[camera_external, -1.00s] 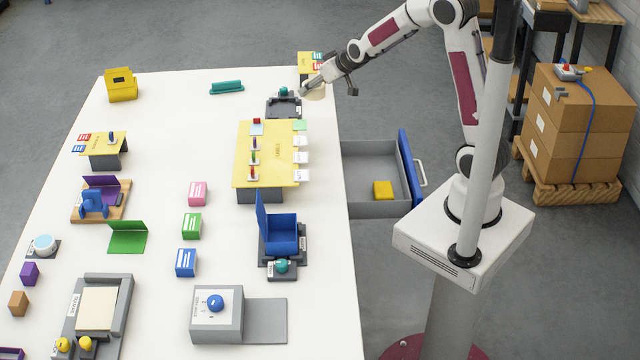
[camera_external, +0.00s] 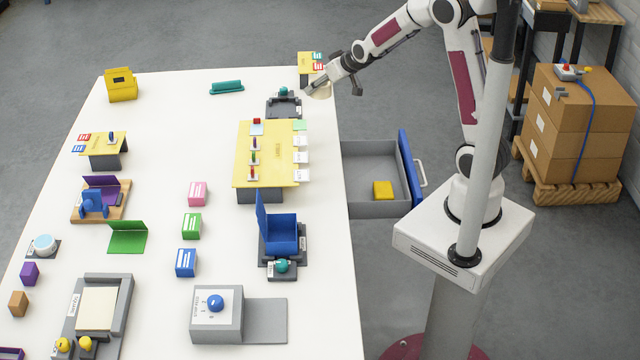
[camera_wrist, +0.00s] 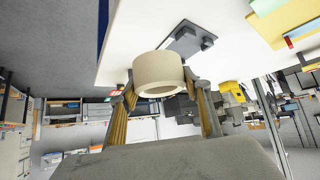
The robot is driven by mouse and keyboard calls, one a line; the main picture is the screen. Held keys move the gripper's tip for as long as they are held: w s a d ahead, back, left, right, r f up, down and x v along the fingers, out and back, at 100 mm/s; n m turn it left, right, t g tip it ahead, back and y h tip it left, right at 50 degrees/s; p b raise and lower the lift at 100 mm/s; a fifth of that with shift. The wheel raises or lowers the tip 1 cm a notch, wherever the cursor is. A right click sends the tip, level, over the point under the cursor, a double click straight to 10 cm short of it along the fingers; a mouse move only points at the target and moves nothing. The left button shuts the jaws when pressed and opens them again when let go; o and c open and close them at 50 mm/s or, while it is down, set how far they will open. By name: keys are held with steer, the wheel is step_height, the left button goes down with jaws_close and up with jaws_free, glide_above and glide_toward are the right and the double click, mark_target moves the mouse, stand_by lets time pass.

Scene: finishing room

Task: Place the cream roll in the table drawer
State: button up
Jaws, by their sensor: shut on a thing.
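The cream roll (camera_wrist: 158,72) is a short hollow cylinder, held between the fingers of my gripper (camera_wrist: 162,92) in the wrist view. In the external view my gripper (camera_external: 316,86) is at the far right edge of the table, and the cream roll (camera_external: 320,93) shows partly below it, apart from the tabletop as far as I can see. The table drawer (camera_external: 365,160) is pulled out on the table's right side, with a blue front (camera_external: 409,168). A yellow block (camera_external: 383,189) lies inside it, and the rest of its floor is bare.
A dark fixture with a teal knob (camera_external: 284,104) stands left of my gripper. A yellow stand with labels (camera_external: 270,150) and a blue open box (camera_external: 280,230) sit along the table's right edge. Stacked cartons (camera_external: 580,125) stand at the right on the floor.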

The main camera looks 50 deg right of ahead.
steer(key=shift+d+f, duration=0.25)
steer(key=shift+d, duration=0.25)
steer(key=shift+m+h, duration=0.4)
steer(key=d+f, duration=0.1)
steer(key=d, duration=0.2)
steer(key=s+d+f, duration=0.1)
steer(key=shift+d+f, duration=0.3)
steer(key=shift+d, duration=0.1)
steer(key=s+d+f+n+y, duration=0.1)
steer(key=s+d+f, duration=0.2)
steer(key=d+f, duration=0.45)
steer(key=s+d+f+n+y, duration=0.15)
steer(key=d+f, duration=0.25)
steer(key=d, duration=0.7)
steer(key=s+a+f+n+g+y, duration=0.1)
steer(key=s+a+f+n+y, duration=0.1)
steer(key=s+a+n, duration=0.2)
steer(key=s+a+f+n+g+y, duration=0.1)
steer(key=s+a+f+n+y, duration=0.1)
steer(key=a, duration=0.7)
steer(key=shift+s+n+g+y, duration=0.3)
steer(key=shift+s+n+y, duration=0.15)
steer(key=shift+s+n, duration=0.45)
steer(key=shift+w, duration=0.1)
steer(key=shift+f, duration=2.9)
